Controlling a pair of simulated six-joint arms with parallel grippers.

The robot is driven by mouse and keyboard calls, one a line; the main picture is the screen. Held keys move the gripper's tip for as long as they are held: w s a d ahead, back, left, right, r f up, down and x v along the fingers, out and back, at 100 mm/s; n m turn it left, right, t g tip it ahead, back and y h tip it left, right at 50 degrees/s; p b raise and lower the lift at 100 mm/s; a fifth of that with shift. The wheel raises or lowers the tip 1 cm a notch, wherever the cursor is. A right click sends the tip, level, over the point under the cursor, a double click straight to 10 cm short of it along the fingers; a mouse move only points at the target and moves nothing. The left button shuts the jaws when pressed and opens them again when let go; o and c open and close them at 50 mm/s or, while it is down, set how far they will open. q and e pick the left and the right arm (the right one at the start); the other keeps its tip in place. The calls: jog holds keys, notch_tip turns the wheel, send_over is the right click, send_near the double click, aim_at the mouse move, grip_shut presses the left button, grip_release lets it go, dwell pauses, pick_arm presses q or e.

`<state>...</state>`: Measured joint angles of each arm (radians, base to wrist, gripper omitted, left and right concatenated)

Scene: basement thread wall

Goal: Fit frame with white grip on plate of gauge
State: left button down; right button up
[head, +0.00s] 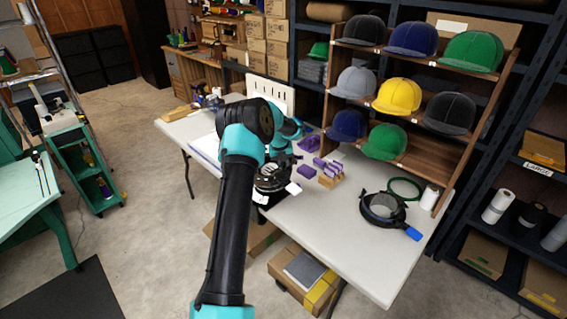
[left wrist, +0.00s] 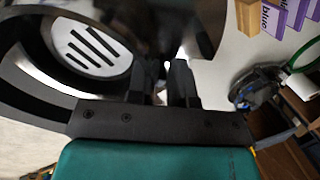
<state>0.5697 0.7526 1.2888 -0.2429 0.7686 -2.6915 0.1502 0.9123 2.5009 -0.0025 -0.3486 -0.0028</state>
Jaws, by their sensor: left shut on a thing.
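My left arm reaches over the table, and its gripper (head: 284,160) is mostly hidden behind the wrist. In the left wrist view its two fingers (left wrist: 165,85) are shut on the black, curved frame with the white grip (left wrist: 202,22). In the head view the white grip (head: 293,188) shows at the right of a dark round cluster (head: 270,178) at the table's near edge. Frame and gauge overlap there; I cannot tell whether they touch. A black ring frame with a blue grip (head: 384,209) lies on the table farther right. My right gripper is not in view.
Purple boxes (head: 330,166) and a wooden block stand just right of my gripper. A green ring (head: 405,188) and white roll (head: 430,197) lie near the right end. A cap rack (head: 333,112) stands behind. The table's front right part is clear.

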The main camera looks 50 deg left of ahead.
pick_arm(q)
jog(key=shift+w+f, duration=0.15)
jog(key=shift+f, duration=0.45)
jog(key=c, duration=1)
grip_release()
jog(key=shift+f, duration=0.1)
jog(key=shift+o, duration=0.3)
jog(key=shift+s+f, duration=0.15)
jog(key=shift+s, duration=0.1)
jog(key=shift+c, duration=0.6)
jog(key=shift+o, duration=0.6)
notch_tip(320, 180, up, 18)
jog(key=s, duration=0.2)
jog(key=shift+s+f, duration=0.15)
jog(key=shift+s, duration=0.2)
